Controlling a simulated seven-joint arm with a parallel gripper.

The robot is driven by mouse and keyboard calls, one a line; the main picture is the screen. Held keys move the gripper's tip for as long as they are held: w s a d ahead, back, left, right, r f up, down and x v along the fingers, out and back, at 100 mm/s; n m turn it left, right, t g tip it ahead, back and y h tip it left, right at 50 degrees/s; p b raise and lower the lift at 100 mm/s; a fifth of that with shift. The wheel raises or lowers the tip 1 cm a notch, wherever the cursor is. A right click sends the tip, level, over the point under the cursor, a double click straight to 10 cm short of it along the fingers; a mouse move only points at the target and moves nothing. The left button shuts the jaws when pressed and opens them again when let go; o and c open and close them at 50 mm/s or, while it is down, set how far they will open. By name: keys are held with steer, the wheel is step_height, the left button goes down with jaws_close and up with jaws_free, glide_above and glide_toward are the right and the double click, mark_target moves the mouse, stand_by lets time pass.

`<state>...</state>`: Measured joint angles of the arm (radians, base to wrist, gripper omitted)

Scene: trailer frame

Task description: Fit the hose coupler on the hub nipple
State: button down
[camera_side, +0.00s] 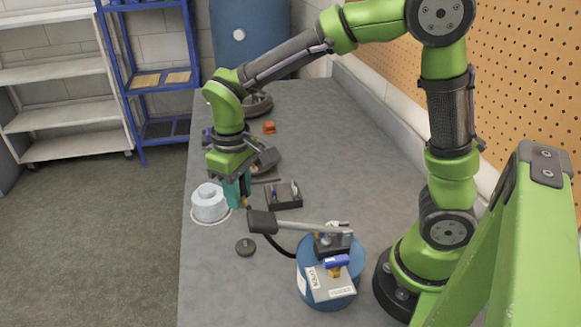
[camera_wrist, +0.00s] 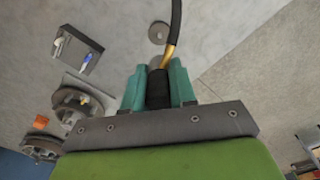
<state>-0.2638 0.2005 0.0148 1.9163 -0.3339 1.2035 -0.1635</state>
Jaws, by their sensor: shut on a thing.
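My gripper (camera_side: 237,194) has teal fingers and hangs over the grey bench, beside the pale blue-white roll. In the wrist view its fingers (camera_wrist: 157,70) are shut on a dark cylindrical hose coupler (camera_wrist: 158,90) with a brass end piece (camera_wrist: 169,56). A black hose (camera_wrist: 176,22) runs from the brass piece; in the side view it loops to the blue pump drum (camera_side: 328,290). A wheel hub (camera_side: 265,168) stands on the bench behind the gripper, partly hidden by it, and shows in the wrist view (camera_wrist: 78,103). I cannot make out its nipple.
A second hub (camera_side: 258,104) and an orange block (camera_side: 269,127) are farther back. A black tray (camera_side: 283,196) with small items lies right of the gripper. The pale roll (camera_side: 209,204) stands at the left edge. A dark disc (camera_side: 245,247) lies in front. The pump's lever (camera_side: 300,228) extends over the bench.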

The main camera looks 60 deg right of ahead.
steer(key=shift+r, duration=0.4)
steer(key=shift+w+d+f, duration=0.1)
steer(key=shift+d+f, duration=0.05)
steer(key=shift+d, duration=0.2)
steer(key=w+d+f+m, duration=0.1)
steer(key=w+d, duration=0.3)
steer(key=d, duration=0.2)
steer(key=w+d+f+m, duration=0.1)
steer(key=w+d+m, duration=0.1)
steer(key=w+d, duration=0.2)
steer(key=w+d+m, duration=0.1)
steer(key=w+d, duration=0.4)
steer(key=d, duration=0.4)
steer(key=shift+d+f+m, duration=0.3)
steer(key=shift+d+f, duration=0.1)
steer(key=shift+w+r, duration=0.15)
steer(key=shift+w, duration=0.05)
steer(key=shift+f, duration=2.45)
steer(key=shift+f, duration=0.5)
